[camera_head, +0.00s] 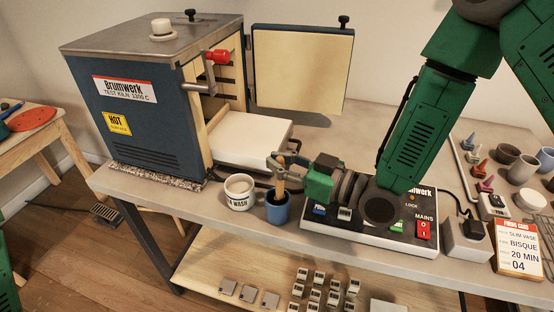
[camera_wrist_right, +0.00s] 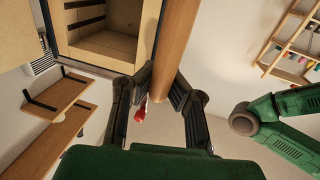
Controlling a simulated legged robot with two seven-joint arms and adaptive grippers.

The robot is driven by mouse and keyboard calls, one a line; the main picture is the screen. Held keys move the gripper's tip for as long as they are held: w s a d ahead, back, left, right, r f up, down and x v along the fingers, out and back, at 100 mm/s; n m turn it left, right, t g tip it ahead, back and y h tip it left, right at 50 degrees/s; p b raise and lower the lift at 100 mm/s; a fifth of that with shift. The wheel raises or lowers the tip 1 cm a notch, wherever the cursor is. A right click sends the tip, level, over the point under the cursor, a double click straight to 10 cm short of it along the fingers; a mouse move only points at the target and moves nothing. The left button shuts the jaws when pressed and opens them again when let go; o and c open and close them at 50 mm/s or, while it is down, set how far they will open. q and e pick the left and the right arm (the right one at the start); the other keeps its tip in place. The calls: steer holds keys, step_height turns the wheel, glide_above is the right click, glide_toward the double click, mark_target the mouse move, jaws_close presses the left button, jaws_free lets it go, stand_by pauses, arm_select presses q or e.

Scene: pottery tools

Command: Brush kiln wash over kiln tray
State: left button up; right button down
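The kiln tray (camera_head: 240,137) is a pale slab sticking out of the open front of the blue kiln (camera_head: 150,120). A white cup marked WASH (camera_head: 239,201) stands on the table in front of it, with pale contents. Beside it, a blue cup (camera_head: 277,211) holds the brush (camera_head: 279,186), upright with its wooden handle up. My right gripper (camera_head: 283,163) is at the handle above the blue cup. In the right wrist view, the wooden handle (camera_wrist_right: 174,45) passes between the fingers (camera_wrist_right: 160,90), which close on it. The bristles are hidden. My left gripper is out of view.
The kiln door (camera_head: 301,68) stands open behind the tray. A control box with switches (camera_head: 360,222) lies under my right forearm. Small pots (camera_head: 522,168) and a firing card (camera_head: 518,250) are at the right. A lower shelf holds several small blocks (camera_head: 318,290).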

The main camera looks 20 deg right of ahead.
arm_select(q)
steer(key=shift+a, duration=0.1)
arm_select(e)
steer(key=shift+a, duration=0.15)
steer(key=c, duration=1.6)
jaws_free()
steer(key=shift+a, duration=0.1)
steer(key=shift+c, duration=0.2)
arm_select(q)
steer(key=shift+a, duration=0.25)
arm_select(e)
steer(key=shift+a, duration=0.15)
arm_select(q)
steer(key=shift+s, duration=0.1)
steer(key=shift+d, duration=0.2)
arm_select(e)
steer(key=v, duration=1.2)
